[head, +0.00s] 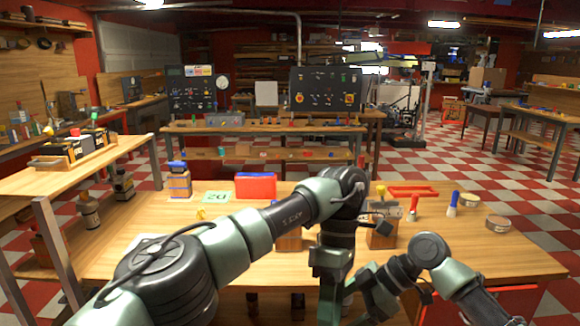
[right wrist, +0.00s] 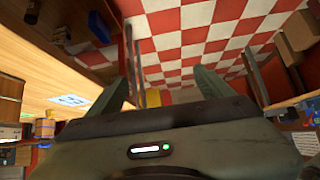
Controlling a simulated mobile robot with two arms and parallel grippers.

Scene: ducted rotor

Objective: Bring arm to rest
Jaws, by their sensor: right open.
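My left arm reaches in from the lower left of the head view, bends over the middle of the workbench (head: 500,250) and hangs down. My left gripper (head: 331,300) is at its lower end near the bench's front edge; its fingertips are too hidden to tell open or shut. My right arm is folded low at the right front of the bench, close beside the left one. In the right wrist view my right gripper (right wrist: 164,84) is open, its two green fingers wide apart, with nothing held between them. Red and white floor shows beyond them.

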